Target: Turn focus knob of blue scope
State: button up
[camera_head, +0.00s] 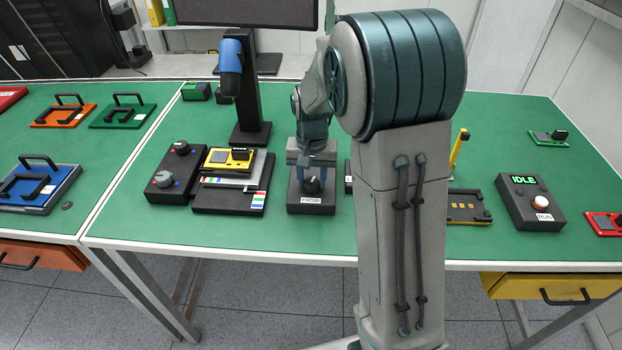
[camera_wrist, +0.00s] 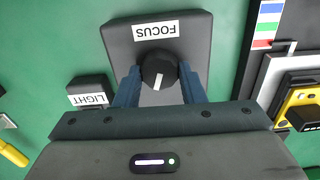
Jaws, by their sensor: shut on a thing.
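The focus knob (camera_wrist: 158,72) is a round black knob with a white pointer line, on a dark grey box (camera_wrist: 118,38) with a FOCUS label. The knob also shows in the head view (camera_head: 312,184), on its box (camera_head: 311,207) on the green table. My gripper (camera_wrist: 159,80) points down over the box with its two blue fingers shut on the knob, one on each side. In the head view my gripper (camera_head: 312,178) stands over the same box. The blue scope (camera_head: 231,56) has a blue head on a black column behind it, left of my arm.
A control box with knobs (camera_head: 174,172) and a stage with a yellow board (camera_head: 229,160) stand to the left. A LIGHT box (camera_wrist: 90,92) is close beside the focus box. An IDLE/RUN box (camera_head: 531,200) stands at the right. My arm hides part of the table.

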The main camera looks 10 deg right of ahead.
aim_at(311, 181)
jog(key=shift+w+r+n, duration=0.1)
jog(key=shift+n, duration=0.9)
jog(key=o, duration=1)
notch_tip(311, 181, up, 14)
jog(key=shift+f+b, duration=0.1)
jog(key=shift+b, duration=0.2)
